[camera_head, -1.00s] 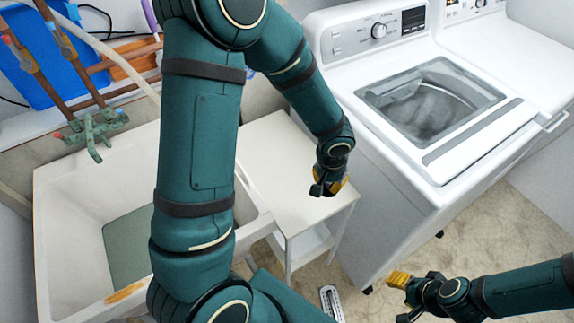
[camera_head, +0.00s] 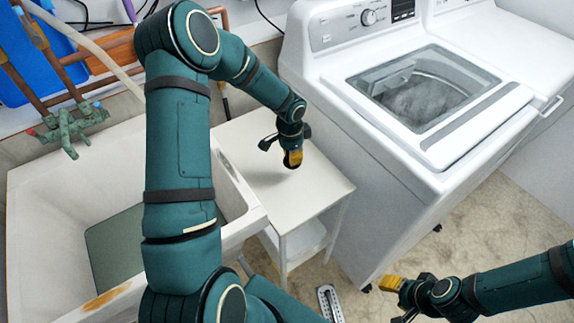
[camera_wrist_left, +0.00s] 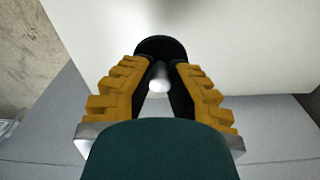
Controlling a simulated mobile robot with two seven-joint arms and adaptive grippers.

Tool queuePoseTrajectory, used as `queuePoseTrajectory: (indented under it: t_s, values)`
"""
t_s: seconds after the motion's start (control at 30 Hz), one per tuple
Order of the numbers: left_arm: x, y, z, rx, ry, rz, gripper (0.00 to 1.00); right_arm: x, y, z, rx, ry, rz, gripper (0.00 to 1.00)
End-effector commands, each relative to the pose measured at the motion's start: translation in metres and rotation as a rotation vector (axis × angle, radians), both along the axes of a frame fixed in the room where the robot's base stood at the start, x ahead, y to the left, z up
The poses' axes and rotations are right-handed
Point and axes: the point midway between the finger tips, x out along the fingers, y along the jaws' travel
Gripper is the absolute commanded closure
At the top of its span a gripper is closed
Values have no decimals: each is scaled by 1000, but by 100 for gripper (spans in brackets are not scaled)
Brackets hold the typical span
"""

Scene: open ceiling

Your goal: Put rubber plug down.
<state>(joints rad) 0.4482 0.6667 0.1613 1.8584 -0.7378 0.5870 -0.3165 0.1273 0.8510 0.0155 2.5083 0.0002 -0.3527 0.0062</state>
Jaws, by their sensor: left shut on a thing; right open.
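My left gripper (camera_head: 292,158) is over the small white table (camera_head: 322,188), its yellow fingers pointing down. In the left wrist view, the left gripper (camera_wrist_left: 160,62) is shut on the black rubber plug (camera_wrist_left: 160,44), which has a pale rounded knob between the fingers. The plug cannot be made out in the head view. I cannot tell whether it touches the tabletop. My right gripper (camera_head: 396,298) is open and empty at the lower right, over the floor.
A white washing machine (camera_head: 345,140) stands right of the table. A utility sink (camera_head: 30,210) with a green tap (camera_head: 68,128) is on the left. A grey slotted strip (camera_head: 328,302) lies on the floor. The visible tabletop is otherwise bare.

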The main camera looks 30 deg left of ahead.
Motion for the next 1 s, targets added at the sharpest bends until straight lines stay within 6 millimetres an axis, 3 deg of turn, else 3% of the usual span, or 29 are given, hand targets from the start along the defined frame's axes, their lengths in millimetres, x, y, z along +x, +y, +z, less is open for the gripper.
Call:
queuePoseTrajectory:
  t_s: [0.1,0.27,0.5,0.93,1.0]
  values:
    - [0,0,-19,-1,1,0,100,-1,0,-5,0,2,2,53]
    - [0,0,-29,1,0,0,100,-2,0,-6,1,4,4,53]
    - [0,0,-59,1,2,1,100,-3,1,-12,2,7,6,53]
    - [0,0,-67,0,-1,1,100,-3,1,-16,2,7,6,53]
    - [0,0,-66,0,-1,1,66,-3,1,-15,2,6,6,53]
